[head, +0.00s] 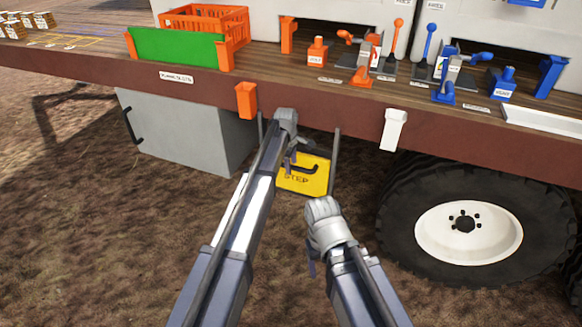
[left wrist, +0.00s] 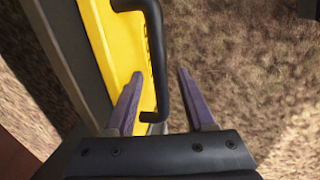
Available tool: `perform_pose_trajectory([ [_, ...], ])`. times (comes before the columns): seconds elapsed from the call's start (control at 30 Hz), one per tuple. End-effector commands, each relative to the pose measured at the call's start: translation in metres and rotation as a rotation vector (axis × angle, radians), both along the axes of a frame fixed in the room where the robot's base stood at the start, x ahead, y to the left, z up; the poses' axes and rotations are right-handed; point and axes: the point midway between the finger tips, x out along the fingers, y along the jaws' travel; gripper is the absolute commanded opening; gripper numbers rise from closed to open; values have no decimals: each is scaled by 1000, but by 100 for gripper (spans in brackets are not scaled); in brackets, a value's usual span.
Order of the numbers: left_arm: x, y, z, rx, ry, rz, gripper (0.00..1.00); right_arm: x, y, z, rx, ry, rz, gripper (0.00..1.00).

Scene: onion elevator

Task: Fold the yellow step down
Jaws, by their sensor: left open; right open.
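The yellow step (head: 304,178) hangs upright below the edge of the wooden deck, between two dark posts, with "STEP" written on it. Its black handle (head: 300,167) sticks out from its face. In the left wrist view, the yellow step (left wrist: 104,40) stands at the left and its handle (left wrist: 158,60) reaches in between my fingers. My left gripper (left wrist: 160,100) is open, one finger on each side of the handle, not closed on it. In the head view, my left gripper (head: 292,150) is at the step's upper left. My right gripper (head: 311,262) is lower, in front of the step; its fingers barely show.
A grey box (head: 185,135) hangs under the deck to the left. A large wheel (head: 468,225) stands to the right. An orange holder (head: 246,100) and a white holder (head: 393,129) are on the deck's side. Bare ground lies below.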

Motion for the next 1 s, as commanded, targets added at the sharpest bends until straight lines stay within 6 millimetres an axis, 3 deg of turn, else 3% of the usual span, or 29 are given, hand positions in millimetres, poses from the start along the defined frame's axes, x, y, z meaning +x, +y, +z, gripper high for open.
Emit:
perform_pose_trajectory([
  [0.1, 0, 0, 1, 0, 0, 0, 55, 0, 0, 1, 0, 0, 0, 67],
  [0.6, 0, 0, 1, 0, 0, 0, 0, 0, 0, 1, 0, 0, 0, 67],
  [1.0, 0, 0, 1, 0, 0, 0, 0, 0, 0, 1, 0, 0, 0, 67],
])
